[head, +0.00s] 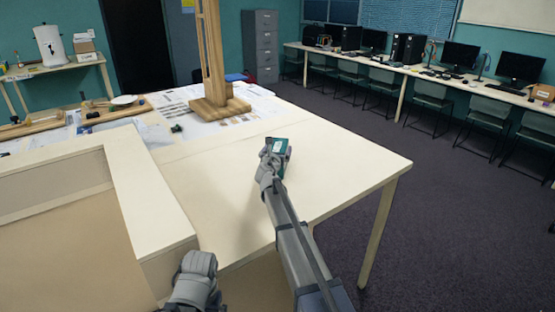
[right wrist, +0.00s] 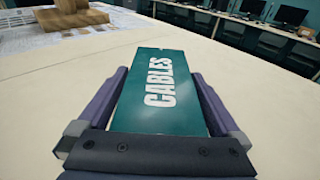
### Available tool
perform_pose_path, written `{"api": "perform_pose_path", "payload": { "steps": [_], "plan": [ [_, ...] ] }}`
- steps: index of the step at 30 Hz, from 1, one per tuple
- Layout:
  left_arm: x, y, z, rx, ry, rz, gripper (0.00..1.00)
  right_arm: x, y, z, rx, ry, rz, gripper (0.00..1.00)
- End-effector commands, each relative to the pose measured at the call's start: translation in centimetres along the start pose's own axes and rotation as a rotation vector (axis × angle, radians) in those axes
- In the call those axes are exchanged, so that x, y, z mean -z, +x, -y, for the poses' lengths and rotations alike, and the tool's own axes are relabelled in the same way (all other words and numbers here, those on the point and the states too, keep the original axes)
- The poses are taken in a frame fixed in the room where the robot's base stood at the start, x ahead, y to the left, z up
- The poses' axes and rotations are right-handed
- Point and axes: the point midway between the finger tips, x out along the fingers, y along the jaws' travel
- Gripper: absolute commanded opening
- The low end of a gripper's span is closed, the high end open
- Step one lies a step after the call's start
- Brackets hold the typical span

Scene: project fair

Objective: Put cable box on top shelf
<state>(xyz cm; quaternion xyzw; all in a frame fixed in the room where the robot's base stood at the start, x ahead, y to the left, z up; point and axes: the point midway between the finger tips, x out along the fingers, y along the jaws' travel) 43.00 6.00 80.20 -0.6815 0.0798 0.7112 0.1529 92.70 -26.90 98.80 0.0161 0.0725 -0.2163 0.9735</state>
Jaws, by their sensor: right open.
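The cable box (head: 283,147) is a small teal box on the cream table (head: 340,170), near its right part. In the right wrist view the box (right wrist: 155,60) shows white letters reading CABLES. My right gripper (head: 274,151) reaches it from the near side. In the right wrist view its two fingers (right wrist: 160,78) stand open, one on each side of the box; I cannot tell whether they touch it. Of my left arm only a grey part shows at the bottom of the head view; its fingers do not show. I cannot make out which surface is the top shelf.
A cream boxy unit (head: 150,200) with raised edges stands at the left front. A wooden stand (head: 220,105) and printed sheets lie farther back on the table. Computer desks (head: 440,75) line the right wall. The table around the box is clear.

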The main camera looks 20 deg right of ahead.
Motion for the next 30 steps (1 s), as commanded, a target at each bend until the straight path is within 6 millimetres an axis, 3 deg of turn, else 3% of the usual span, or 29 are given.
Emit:
{"api": "perform_pose_path", "payload": {
  "steps": [2,25,30],
  "plan": [
    [0.0,-0.01,0.0,0.0,0.0,0.0,1.0,0.0,-0.03,-0.01,0.0,0.0,0.0,0.93],
    [0.0,0.0,0.0,0.0,0.0,0.0,1.0,0.01,-0.05,-0.02,0.0,0.001,0.0,0.07],
    [0.0,-0.01,0.0,0.0,0.0,0.0,1.0,-0.01,-0.05,-0.03,0.0,0.0,0.0,0.05]
  ]
}}
